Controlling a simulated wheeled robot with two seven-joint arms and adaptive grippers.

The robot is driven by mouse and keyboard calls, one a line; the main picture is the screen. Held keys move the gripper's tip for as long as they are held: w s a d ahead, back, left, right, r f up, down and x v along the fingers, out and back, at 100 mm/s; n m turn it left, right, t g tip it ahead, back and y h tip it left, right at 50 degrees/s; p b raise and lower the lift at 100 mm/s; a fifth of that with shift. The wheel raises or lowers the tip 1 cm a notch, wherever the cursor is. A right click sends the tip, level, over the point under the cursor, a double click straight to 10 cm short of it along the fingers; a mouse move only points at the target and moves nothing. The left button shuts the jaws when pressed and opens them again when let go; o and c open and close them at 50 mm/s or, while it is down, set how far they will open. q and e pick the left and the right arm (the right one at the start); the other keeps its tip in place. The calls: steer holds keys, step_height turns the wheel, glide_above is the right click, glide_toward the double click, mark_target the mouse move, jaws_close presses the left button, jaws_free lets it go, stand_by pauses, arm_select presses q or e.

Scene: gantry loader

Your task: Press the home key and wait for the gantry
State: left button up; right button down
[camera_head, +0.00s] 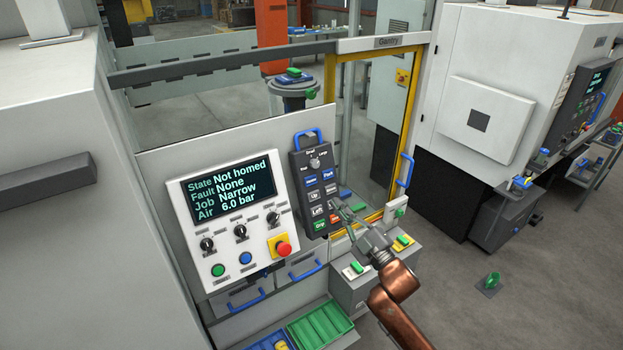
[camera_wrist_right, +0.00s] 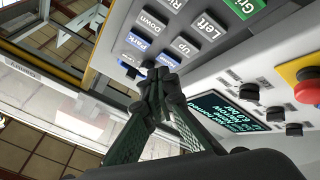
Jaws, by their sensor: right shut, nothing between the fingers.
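The key pendant (camera_head: 296,170) hangs on the panel right of the display, with blue, grey, green and red keys. Its home key (camera_head: 310,180) is blue, in the upper left of the key block beside Park (camera_head: 327,174). The display (camera_head: 228,180) reads State Not homed, Fault None, Job Narrow, Air 6.0 bar. My right gripper (camera_head: 338,208) is shut and empty in front of the pendant's lower right keys. In the right wrist view its fingertips (camera_wrist_right: 157,82) point toward the keys near Park and Up, hiding part of that area. Contact cannot be told. The gantry itself is not clearly visible.
A red emergency stop (camera_head: 284,249) and several knobs sit on the panel left of the pendant. A yellow-framed door (camera_head: 420,75) stands at right. Green bins (camera_head: 320,326) and a ledge with green-topped buttons (camera_head: 355,268) lie below. Open floor is at the right.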

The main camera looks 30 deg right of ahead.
mark_target(311, 181)
step_height(311, 181, up, 7)
steer(key=s+a+n+t+y, duration=0.1)
steer(key=s+a+n+y, duration=0.1)
steer(key=shift+y, duration=0.3)
steer(key=shift+a, duration=0.1)
steer(key=w+f+b, duration=0.3)
steer(key=w, duration=0.5)
steer(key=shift+w+a, duration=0.2)
steer(key=shift+a, duration=0.1)
steer(key=shift+w, duration=0.1)
stand_by(1.0)
steer(key=shift+w+f, duration=0.15)
steer(key=shift+w, duration=0.15)
